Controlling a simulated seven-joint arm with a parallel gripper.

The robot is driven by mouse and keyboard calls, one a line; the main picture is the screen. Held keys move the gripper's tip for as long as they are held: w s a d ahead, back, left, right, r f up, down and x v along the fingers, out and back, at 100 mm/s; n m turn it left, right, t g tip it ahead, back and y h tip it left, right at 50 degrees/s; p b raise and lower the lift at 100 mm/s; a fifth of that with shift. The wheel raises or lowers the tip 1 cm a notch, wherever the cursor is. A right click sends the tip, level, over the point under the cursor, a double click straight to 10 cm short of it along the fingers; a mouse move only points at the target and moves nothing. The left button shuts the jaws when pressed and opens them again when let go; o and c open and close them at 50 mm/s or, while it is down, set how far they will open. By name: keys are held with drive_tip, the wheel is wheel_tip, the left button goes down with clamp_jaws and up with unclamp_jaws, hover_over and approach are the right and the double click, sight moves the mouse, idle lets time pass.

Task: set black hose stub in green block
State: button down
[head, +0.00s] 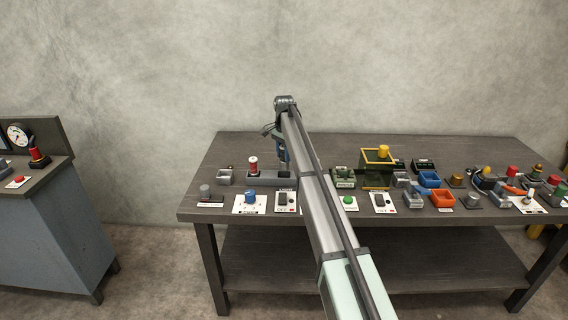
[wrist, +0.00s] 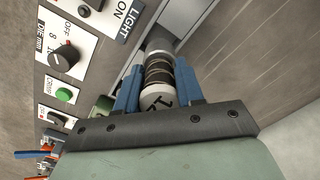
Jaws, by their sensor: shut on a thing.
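My gripper (wrist: 158,92) has blue fingers and is shut on a banded cylinder (wrist: 158,76) with dark rings and a white end bearing a black mark. I cannot tell for sure whether this is the black hose stub. In the head view my gripper (head: 283,158) is above the right part of a long grey block (head: 263,179). The cylinder's far end is dark grey and close to a pale grey surface; contact is unclear. An olive-green block (head: 344,178) stands to the right, just beyond my arm. A green corner (wrist: 103,107) shows beside the gripper in the wrist view.
A red-and-white spool (head: 253,164) stands on the grey block's left part. A yellow-rimmed dark box (head: 377,172) stands right of the green block. Switch panels line the front edge, one with a green button (head: 348,201). Several small bins and parts crowd the right.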

wheel_tip(320, 180, up, 3)
drive_tip(key=shift+r, duration=0.2)
drive_tip(key=shift+s+r, duration=0.15)
drive_tip(key=shift+s, duration=0.05)
drive_tip(key=shift+s+d+n, duration=0.1)
drive_tip(key=shift+s+n, duration=0.2)
drive_tip(key=shift+n, duration=0.3)
drive_tip(key=s+d+f+n, duration=0.3)
drive_tip(key=s+d, duration=0.3)
drive_tip(key=s, duration=0.5)
drive_tip(key=s+d+f+n, duration=0.25)
drive_tip(key=s+d, duration=0.35)
drive_tip(key=s, duration=0.4)
drive_tip(key=s+d+f+n, duration=0.3)
drive_tip(key=s+d, duration=0.3)
drive_tip(key=s, duration=0.5)
drive_tip(key=w+d+r+m, duration=0.2)
drive_tip(key=w+r+m, duration=0.1)
drive_tip(key=w, duration=0.8)
drive_tip(key=w+d+r+m, duration=0.3)
drive_tip(key=w, duration=0.8)
drive_tip(key=w+d+r+m, duration=0.2)
drive_tip(key=w+r+m, duration=0.15)
drive_tip(key=w, duration=0.75)
drive_tip(key=shift+a+f, duration=0.1)
drive_tip(key=shift+f, duration=4.9)
